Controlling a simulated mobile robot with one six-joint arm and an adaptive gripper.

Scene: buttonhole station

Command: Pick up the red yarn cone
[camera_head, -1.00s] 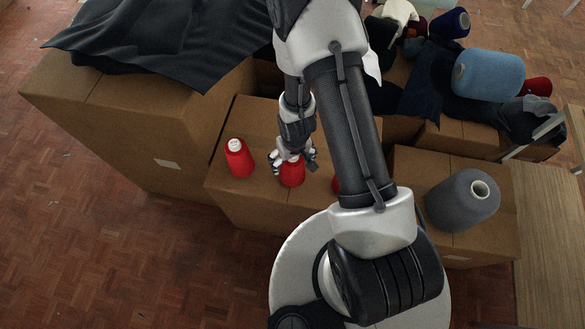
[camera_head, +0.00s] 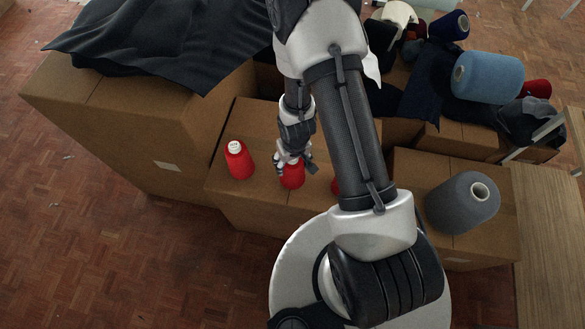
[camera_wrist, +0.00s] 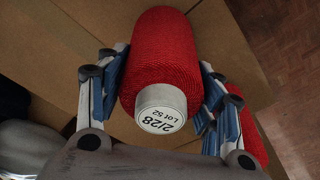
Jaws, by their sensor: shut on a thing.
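A red yarn cone (camera_head: 292,176) stands on a cardboard box (camera_head: 262,206) in the head view, directly under my gripper (camera_head: 291,163). In the wrist view the same red cone (camera_wrist: 172,60) fills the space between the fingers of my gripper (camera_wrist: 160,88). Its white core end bears a label reading "2/28 Lot 52". The blue-padded fingers are shut on its sides. I cannot tell whether its base touches the box. A second red cone (camera_head: 239,161) stands apart to the left.
A light blue cone (camera_head: 488,76) lies among dark cloth at the back right. A taller box (camera_head: 130,125) with black cloth (camera_head: 165,40) on top rises at the left. A wooden table (camera_head: 548,240) is at the far right.

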